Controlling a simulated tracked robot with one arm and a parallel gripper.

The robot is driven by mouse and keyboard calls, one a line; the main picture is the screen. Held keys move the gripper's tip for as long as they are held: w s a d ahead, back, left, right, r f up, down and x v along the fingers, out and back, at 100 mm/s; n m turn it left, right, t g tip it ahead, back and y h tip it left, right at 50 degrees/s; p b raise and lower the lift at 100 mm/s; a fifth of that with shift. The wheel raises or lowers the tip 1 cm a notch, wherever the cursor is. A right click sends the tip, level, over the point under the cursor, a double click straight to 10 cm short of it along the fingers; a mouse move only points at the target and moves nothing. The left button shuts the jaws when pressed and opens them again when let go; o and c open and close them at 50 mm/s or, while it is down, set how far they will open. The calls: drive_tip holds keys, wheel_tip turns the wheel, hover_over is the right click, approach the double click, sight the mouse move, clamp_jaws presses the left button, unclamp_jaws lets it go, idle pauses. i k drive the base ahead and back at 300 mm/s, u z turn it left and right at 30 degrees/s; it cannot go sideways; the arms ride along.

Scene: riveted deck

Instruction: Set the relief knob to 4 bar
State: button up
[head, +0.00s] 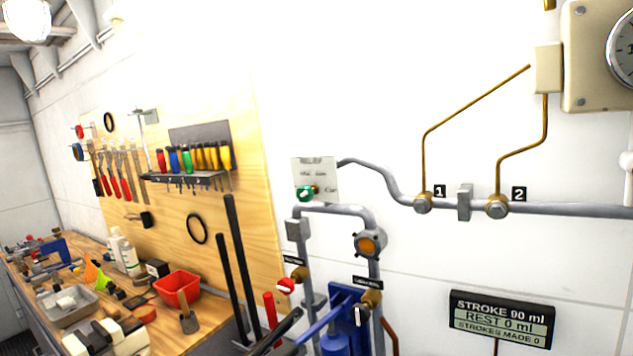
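A red handle (285,286) and a brass valve (371,299) sit lower on the pipes, under small black labels I cannot read. My gripper is not in view.
A blue pump (345,322) stands below the pipes, with tall black bars (243,260) to its left. A workbench with a red bin (178,288) and loose tools fills the lower left.

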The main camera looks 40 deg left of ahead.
sight(305, 194)
drive_tip(key=k, duration=1.2)
drive_tip(key=u, duration=0.75)
drive_tip(key=i, duration=1.8)
drive_tip(key=z, duration=0.15)
